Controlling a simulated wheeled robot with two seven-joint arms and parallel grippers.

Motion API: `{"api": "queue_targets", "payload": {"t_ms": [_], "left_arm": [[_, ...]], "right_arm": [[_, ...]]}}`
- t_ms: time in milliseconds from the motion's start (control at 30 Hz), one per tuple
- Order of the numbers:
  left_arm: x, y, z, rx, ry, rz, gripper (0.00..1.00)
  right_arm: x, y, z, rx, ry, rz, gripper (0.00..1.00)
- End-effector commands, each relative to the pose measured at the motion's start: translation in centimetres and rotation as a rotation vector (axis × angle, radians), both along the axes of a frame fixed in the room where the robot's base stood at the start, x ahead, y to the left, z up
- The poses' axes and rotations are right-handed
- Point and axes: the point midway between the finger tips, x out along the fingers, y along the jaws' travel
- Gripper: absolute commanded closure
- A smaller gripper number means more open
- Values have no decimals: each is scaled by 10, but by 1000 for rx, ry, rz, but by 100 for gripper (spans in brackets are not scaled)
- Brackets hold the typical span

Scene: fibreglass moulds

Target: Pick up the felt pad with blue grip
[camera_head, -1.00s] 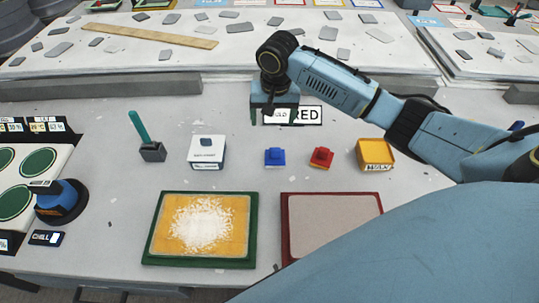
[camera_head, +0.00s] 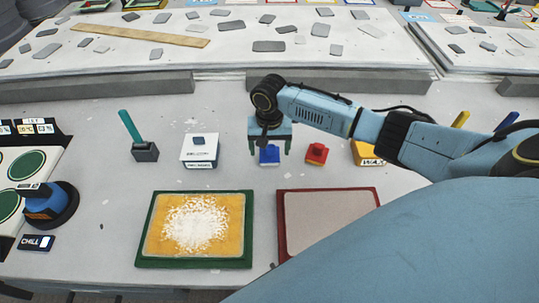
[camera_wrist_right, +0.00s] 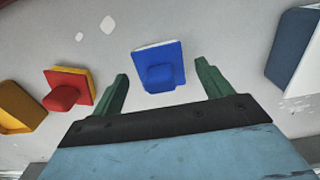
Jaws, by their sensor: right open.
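The felt pad with blue grip (camera_head: 269,155) lies on the grey table, with a blue block on top of a blue base. It also shows in the right wrist view (camera_wrist_right: 160,70), with a thin white edge along its far side. My right gripper (camera_head: 270,149) is open above the pad. In the right wrist view its two green fingers (camera_wrist_right: 162,72) stand apart, one to each side of the pad, and the pad lies beyond the palm between them. No contact shows. My left gripper is not in view.
A red pad (camera_head: 316,153) sits close to the right, then a yellow wax box (camera_head: 364,153). A white and blue box (camera_head: 199,150) and a teal-handled tool (camera_head: 146,151) stand left. Green-framed (camera_head: 147,262) and red-framed (camera_head: 282,235) trays lie in front.

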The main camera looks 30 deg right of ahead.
Motion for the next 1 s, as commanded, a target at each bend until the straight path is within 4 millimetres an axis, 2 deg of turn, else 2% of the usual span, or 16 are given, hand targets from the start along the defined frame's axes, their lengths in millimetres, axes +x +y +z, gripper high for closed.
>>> {"api": "queue_targets", "payload": {"t_ms": [33, 133, 400, 767, 1000], "left_arm": [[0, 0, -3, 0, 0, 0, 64], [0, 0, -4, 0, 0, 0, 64], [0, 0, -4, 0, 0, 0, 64], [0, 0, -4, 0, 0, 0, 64], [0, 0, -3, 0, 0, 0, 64]], "right_arm": [[0, 1, -9, 1, 1, 1, 22], [0, 0, -17, -1, -1, 1, 22], [0, 0, -19, 0, -2, 1, 23], [0, 0, -18, 0, -2, 1, 70], [0, 0, -17, 0, -2, 0, 71]]}}
